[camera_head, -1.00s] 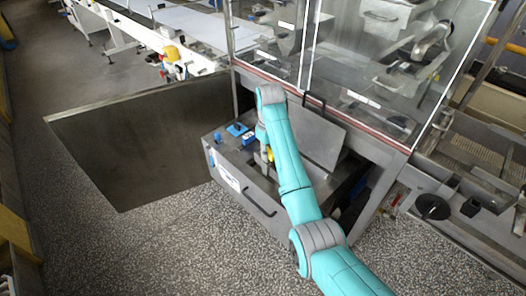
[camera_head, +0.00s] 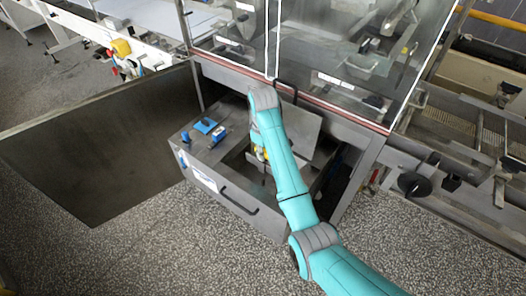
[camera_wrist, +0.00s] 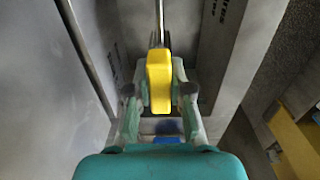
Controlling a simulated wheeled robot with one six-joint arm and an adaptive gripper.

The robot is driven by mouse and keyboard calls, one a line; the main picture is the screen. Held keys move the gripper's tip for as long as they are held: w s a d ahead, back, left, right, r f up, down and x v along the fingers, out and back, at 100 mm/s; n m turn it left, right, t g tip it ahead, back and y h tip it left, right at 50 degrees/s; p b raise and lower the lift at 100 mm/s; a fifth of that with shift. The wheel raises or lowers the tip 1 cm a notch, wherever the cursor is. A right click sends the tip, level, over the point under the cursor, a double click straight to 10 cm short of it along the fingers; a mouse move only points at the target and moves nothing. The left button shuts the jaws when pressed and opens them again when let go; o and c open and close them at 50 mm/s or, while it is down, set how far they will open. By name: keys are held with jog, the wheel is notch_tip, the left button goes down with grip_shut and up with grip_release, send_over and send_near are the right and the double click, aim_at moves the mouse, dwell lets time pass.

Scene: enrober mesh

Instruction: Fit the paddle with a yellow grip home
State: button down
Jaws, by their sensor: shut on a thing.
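The paddle's yellow grip (camera_wrist: 158,80) is clamped between the two fingers of my gripper (camera_wrist: 158,92) in the wrist view. A thin metal shaft (camera_wrist: 159,22) runs from the grip toward the top of that view. In the head view a bit of the yellow grip (camera_head: 259,153) shows beside my arm, over the open top of a grey metal tank (camera_head: 233,193). My arm hides most of the gripper there. The paddle's far end and its seat are not clearly visible.
A raised metal lid (camera_head: 296,132) stands behind the opening, under clear machine guards (camera_head: 335,60). Blue parts (camera_head: 206,126) sit on the tank's top left. A black handle (camera_head: 240,203) is on its front. Speckled floor (camera_head: 165,245) is free in front.

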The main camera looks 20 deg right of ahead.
jog(key=shift+f, duration=0.2)
jog(key=shift+f, duration=4.6)
jog(key=shift+f, duration=0.65)
jog(key=c, duration=1)
grip_release()
notch_tip(320, 180, up, 12)
jog(key=shift+f, duration=0.15)
jog(key=shift+s, duration=0.1)
